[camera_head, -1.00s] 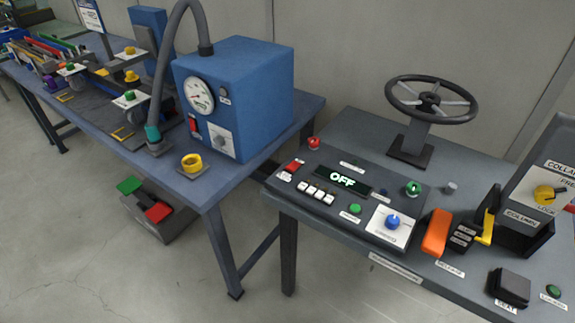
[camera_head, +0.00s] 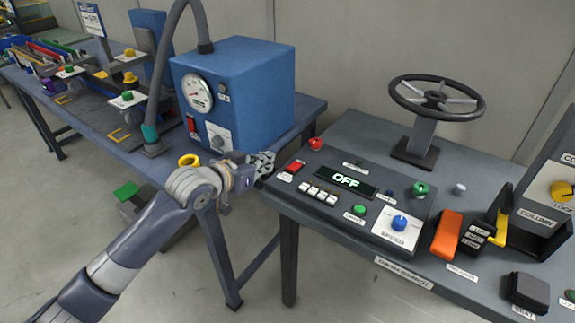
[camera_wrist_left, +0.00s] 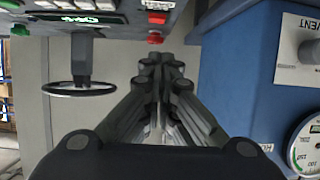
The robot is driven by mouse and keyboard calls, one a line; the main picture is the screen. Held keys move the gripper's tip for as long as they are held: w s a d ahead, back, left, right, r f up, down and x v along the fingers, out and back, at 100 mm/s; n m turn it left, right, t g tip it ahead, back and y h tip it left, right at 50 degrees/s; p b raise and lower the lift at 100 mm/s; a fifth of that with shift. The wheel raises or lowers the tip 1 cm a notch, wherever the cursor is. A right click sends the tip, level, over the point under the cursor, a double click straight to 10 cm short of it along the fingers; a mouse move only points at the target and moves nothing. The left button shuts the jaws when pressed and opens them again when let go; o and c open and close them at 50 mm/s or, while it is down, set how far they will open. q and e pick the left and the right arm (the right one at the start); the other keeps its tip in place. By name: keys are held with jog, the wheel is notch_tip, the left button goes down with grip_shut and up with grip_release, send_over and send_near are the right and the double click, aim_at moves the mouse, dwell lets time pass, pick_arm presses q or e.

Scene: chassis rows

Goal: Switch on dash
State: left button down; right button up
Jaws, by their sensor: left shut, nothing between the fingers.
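The dash panel (camera_head: 330,205) lies on the right-hand bench, and its display (camera_head: 345,181) reads OFF. A red rocker switch (camera_head: 295,166) sits at the panel's left edge, with a red round button (camera_head: 316,144) behind it. A green button (camera_head: 359,209) and a blue knob (camera_head: 399,222) are further right. My left gripper (camera_head: 266,162) is shut and empty, just left of the rocker switch and apart from it. In the left wrist view the closed fingers (camera_wrist_left: 163,66) point toward the panel edge, where red parts (camera_wrist_left: 156,18) show. My right gripper is out of view.
A blue box with a gauge (camera_head: 245,95) stands on the left bench, close behind my left gripper. A yellow ring (camera_head: 188,160) is beside my wrist. A steering wheel (camera_head: 437,97), an orange lever (camera_head: 447,232) and a black pad (camera_head: 527,291) are to the right.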

pick_arm(q)
jog(key=shift+s+d+r+h, duration=0.1)
jog(key=shift+d+r+h, duration=0.1)
jog(key=shift+r, duration=0.35)
jog(key=shift+d+r+h, duration=0.1)
jog(key=shift+d+r, duration=0.05)
jog(key=shift+r, duration=0.4)
send_over(288, 175)
notch_tip(288, 175, down, 4)
jog(key=shift+r, duration=0.25)
notch_tip(288, 175, down, 3)
jog(key=shift+f, duration=0.1)
jog(key=shift+s+a+f, duration=0.1)
jog(key=shift+f, duration=0.4)
